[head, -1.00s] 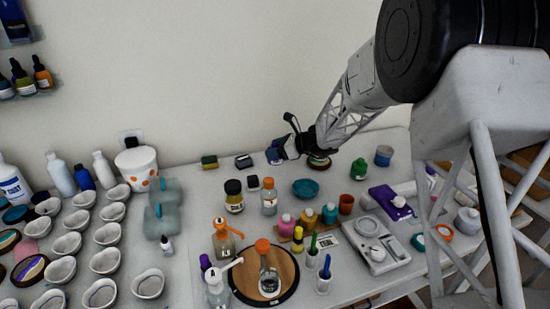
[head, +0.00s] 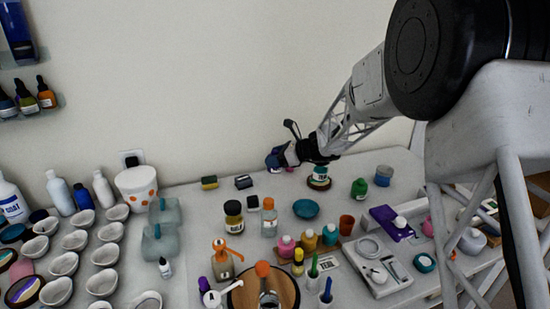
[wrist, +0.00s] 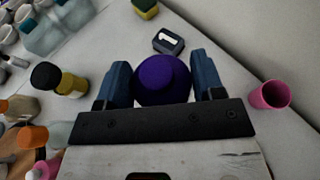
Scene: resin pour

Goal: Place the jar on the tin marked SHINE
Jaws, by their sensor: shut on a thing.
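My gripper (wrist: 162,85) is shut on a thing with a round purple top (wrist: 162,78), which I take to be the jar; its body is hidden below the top. In the head view my gripper (head: 279,159) is in the air over the back of the table, near the wall. A short container with a pale label (head: 320,173) stands on a small round base to the right of the gripper. A blue-grey tin (head: 384,175) stands farther right. I cannot read SHINE on either of them.
In the wrist view a pink cup (wrist: 270,95) stands close to the right of the gripper, and a dark box (wrist: 168,41) lies ahead. A teal bowl (head: 306,208), a green bottle (head: 359,188) and several small bottles stand in front. Many white cups fill the left side.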

